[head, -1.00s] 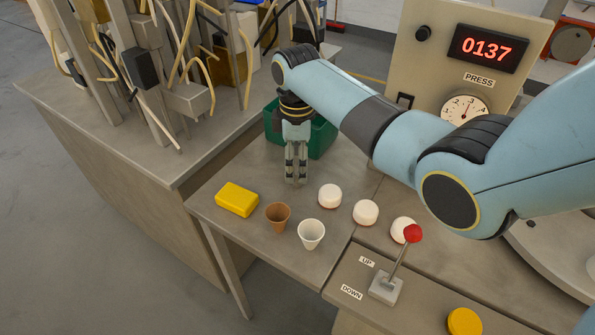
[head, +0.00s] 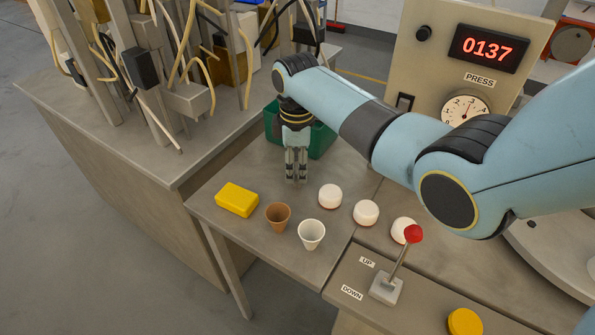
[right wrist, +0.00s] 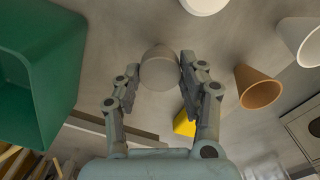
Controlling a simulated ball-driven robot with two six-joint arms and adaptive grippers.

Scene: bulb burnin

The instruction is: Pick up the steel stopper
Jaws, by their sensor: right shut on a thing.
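The steel stopper (right wrist: 159,68) is a smooth, rounded grey piece between the two fingertips in the right wrist view. My right gripper (right wrist: 160,76) is shut on it, one finger on each side. In the head view my right gripper (head: 296,178) points down at the table, in front of the green bin, and its fingers hide most or all of the stopper. I cannot tell whether the stopper still touches the table. My left gripper is not in view.
The green bin (head: 322,140) is close behind the gripper. A yellow block (head: 237,199), brown cup (head: 278,216), white cup (head: 312,235) and white round caps (head: 330,195) stand nearby. A red-knobbed lever (head: 412,234) stands farther right.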

